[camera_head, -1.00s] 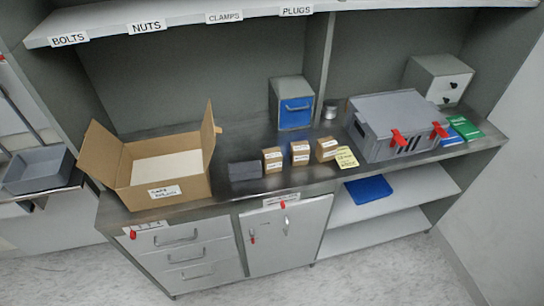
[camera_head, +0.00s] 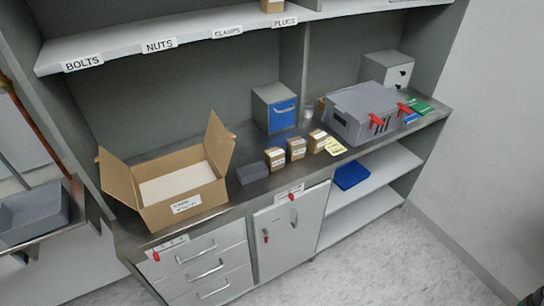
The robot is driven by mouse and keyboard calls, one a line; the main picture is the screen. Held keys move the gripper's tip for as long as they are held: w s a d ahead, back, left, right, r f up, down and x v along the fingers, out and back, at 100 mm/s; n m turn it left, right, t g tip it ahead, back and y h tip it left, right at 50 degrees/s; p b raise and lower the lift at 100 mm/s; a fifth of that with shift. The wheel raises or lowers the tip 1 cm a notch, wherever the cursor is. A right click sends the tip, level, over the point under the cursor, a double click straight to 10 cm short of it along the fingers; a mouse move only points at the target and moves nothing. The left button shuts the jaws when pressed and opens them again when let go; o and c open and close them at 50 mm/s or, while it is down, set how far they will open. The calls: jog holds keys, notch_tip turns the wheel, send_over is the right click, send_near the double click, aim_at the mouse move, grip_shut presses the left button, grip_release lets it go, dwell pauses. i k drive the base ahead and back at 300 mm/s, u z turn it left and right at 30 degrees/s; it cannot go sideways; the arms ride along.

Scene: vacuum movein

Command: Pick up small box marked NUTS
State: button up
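Three small brown boxes with white labels stand in a row on the metal counter: a left one (camera_head: 275,157), a middle one (camera_head: 296,149) and a right one (camera_head: 317,140). Their labels are too small to read, so I cannot tell which is marked NUTS. Another small brown box (camera_head: 273,5) sits on the upper shelf above the PLUGS label, cut by the top edge. The NUTS label (camera_head: 159,46) is on the shelf's front edge, between BOLTS and CLAMPS. My gripper is not in view.
An open cardboard box (camera_head: 180,205) stands at the counter's left, with a dark grey block (camera_head: 252,173) beside it. A grey case (camera_head: 366,113) with red latches, a blue-fronted bin (camera_head: 282,113) and a yellow note (camera_head: 335,146) are also there. The floor in front is clear.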

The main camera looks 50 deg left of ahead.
aim_at(296, 146)
jog(key=k, duration=1.35)
jog(key=u, duration=2)
jog(key=i, duration=0.55)
jog(key=u, duration=0.05)
